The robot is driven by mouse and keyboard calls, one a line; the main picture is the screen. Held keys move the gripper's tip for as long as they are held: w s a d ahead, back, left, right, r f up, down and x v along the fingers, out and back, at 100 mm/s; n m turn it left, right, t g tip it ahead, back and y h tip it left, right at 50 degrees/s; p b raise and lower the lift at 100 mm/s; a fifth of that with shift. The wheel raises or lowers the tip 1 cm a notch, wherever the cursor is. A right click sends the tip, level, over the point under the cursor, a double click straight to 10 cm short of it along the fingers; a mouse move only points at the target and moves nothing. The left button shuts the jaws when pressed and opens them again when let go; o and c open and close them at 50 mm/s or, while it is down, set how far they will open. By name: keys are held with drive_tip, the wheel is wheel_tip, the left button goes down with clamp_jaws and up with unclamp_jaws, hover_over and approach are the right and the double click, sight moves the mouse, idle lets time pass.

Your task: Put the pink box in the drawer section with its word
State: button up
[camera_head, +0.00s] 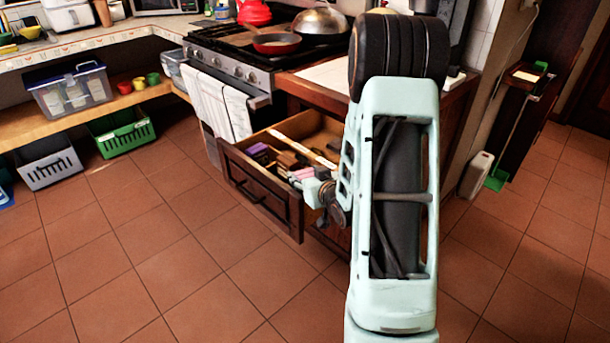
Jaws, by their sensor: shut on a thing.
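The wooden drawer (262,197) stands open under the counter beside the stove. A pale divider strip (305,148) runs across it. Small purple-pink items (258,149) and brown items (288,160) lie in its left part. My gripper (309,184) is at the drawer's front right, low over the opening, and partly hidden by my own arm. It is shut on a small pale pink piece, seemingly the pink box (301,174), at its tip. Words on the sections are too small to read, and my arm hides the drawer's right side.
The stove (235,68) with a red pan (281,43) and a hanging white towel (218,104) is left of and behind the drawer. A shelf at left holds a lidded bin (70,92), with baskets (122,133) below. The tiled floor in front is clear.

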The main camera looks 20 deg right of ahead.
drive_tip(key=shift+f, duration=0.2)
drive_tip(key=o, duration=0.9)
drive_tip(key=shift+r, duration=0.1)
drive_tip(key=shift+s+r+p, duration=0.15)
drive_tip(key=shift+r+p, duration=0.7)
drive_tip(key=shift+p, duration=0.1)
drive_tip(key=p+v, duration=0.4)
drive_tip(key=v, duration=0.5)
drive_tip(key=shift+s+d+r, duration=0.1)
drive_tip(key=shift+s, duration=0.15)
drive_tip(key=p+v, duration=0.1)
drive_tip(key=p, duration=0.3)
drive_tip(key=shift+s, duration=0.45)
